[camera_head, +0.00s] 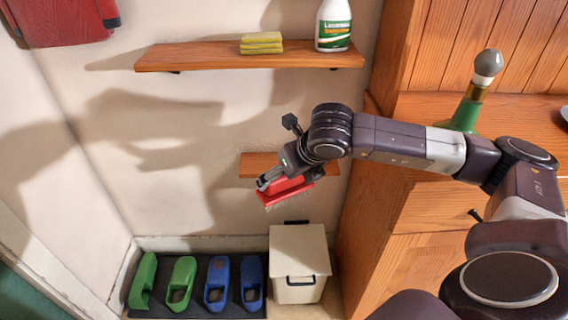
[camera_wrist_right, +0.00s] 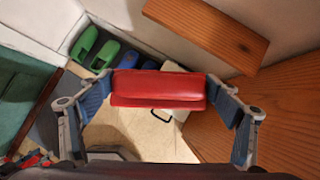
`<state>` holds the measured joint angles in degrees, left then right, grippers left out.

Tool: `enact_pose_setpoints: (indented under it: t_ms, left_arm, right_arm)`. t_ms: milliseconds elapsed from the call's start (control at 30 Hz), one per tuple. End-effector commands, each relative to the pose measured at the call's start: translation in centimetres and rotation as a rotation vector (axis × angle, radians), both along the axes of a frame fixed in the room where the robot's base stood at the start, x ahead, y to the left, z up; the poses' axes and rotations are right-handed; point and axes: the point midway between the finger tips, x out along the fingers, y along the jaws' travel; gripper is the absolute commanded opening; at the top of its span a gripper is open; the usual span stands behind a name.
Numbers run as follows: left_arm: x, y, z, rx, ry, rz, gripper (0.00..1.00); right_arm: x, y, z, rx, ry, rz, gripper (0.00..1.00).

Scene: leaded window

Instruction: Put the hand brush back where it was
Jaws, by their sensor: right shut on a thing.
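The red hand brush (camera_head: 287,191) hangs in the air in my right gripper (camera_head: 273,181), in front of and slightly below the left part of the small lower shelf (camera_head: 258,165). In the right wrist view the brush (camera_wrist_right: 158,88) lies crosswise between the two fingers of my right gripper (camera_wrist_right: 160,95), which is shut on it. In that view the small wooden shelf (camera_wrist_right: 207,32) shows beyond the brush, apart from it, with its visible top bare. My left gripper is not in view.
An upper shelf (camera_head: 200,57) holds yellow sponges (camera_head: 261,43) and a white-green bottle (camera_head: 333,26). Below stand a lidded bin (camera_head: 298,263) and green and blue clogs (camera_head: 218,282) on a dark mat (camera_head: 196,312). A wooden cabinet (camera_head: 385,225) stands right; a green bottle (camera_head: 466,115) is on it.

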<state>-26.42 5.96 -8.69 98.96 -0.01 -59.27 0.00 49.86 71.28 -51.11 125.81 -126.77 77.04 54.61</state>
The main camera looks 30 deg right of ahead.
Motion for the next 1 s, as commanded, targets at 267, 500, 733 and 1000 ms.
enact_pose_setpoints:
  t_ms: [267, 500, 733, 1000]
  left_arm:
    - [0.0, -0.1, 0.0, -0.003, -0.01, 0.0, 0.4]
    - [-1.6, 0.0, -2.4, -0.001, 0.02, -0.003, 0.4]
    - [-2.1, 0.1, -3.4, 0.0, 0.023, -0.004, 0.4]
    - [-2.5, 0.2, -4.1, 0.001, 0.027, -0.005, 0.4]
  right_arm:
    - [2.0, -1.7, 1.1, 0.003, 0.0, -0.104, 0.61]
    - [7.0, -4.7, 1.1, 0.004, 0.001, -0.102, 0.61]
    - [11.4, -7.3, 1.1, 0.004, 0.001, -0.1, 0.61]
    - [15.8, -10.0, 1.0, 0.004, 0.001, -0.098, 0.61]
